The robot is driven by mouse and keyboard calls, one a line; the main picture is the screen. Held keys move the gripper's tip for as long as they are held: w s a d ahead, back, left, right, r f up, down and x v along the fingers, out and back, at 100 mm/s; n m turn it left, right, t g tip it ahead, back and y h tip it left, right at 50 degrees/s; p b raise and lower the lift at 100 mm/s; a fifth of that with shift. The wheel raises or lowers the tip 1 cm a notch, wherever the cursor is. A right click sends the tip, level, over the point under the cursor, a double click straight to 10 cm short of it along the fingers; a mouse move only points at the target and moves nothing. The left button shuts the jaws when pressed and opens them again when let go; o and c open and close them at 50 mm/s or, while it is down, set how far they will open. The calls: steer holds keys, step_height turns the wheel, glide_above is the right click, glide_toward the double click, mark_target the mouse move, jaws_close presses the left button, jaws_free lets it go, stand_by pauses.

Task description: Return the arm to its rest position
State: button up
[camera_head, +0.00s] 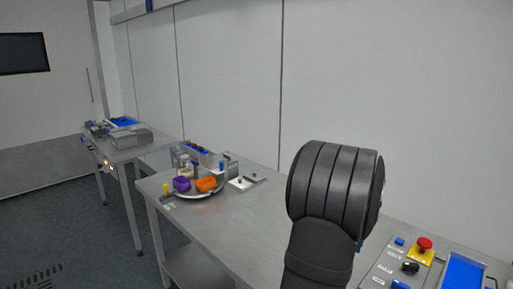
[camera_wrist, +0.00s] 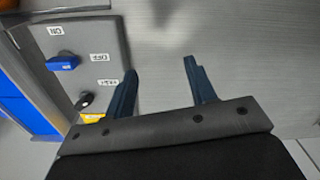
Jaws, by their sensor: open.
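My gripper (camera_wrist: 160,80) shows in the wrist view with its two dark blue fingers apart and nothing between them. It is over a bare grey metal surface, beside a grey control panel (camera_wrist: 105,38). In the head view, a black part of my arm stands upright in front of the metal table (camera_head: 240,217) and hides part of it. My gripper cannot be made out in the head view.
The control panel (camera_head: 382,262) with a red button (camera_head: 424,244) and a blue tray (camera_head: 464,272) are at the right. A round tray (camera_head: 205,193) holds purple (camera_head: 181,184) and orange (camera_head: 206,184) objects. Another table (camera_head: 150,150) stands behind left. The table's middle is clear.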

steer(key=w+a+f, duration=0.1)
steer(key=a+f, duration=0.1)
steer(key=a, duration=0.6)
steer(key=w+a+f+n, duration=0.1)
steer(key=w+a+f, duration=0.1)
steer(key=a, duration=0.6)
steer(key=shift+w+a, duration=0.2)
steer(key=shift+f, duration=0.1)
steer(key=o, duration=1.1)
steer(key=s+d+r+n+h, duration=0.1)
steer(key=s+d+r+n, duration=0.3)
steer(key=d, duration=0.6)
steer(key=s+d+r+n+t+h, duration=0.1)
steer(key=s+d+r+n+h, duration=0.1)
steer(key=d+r+n, duration=0.6)
steer(key=s+d+r+n+h, duration=0.1)
steer(key=s+d+r+n, duration=0.15)
steer(key=d, duration=0.85)
steer(key=shift+m, duration=0.45)
steer(key=x, duration=0.9)
steer(key=shift+d+f, duration=0.25)
steer(key=shift+d, duration=0.15)
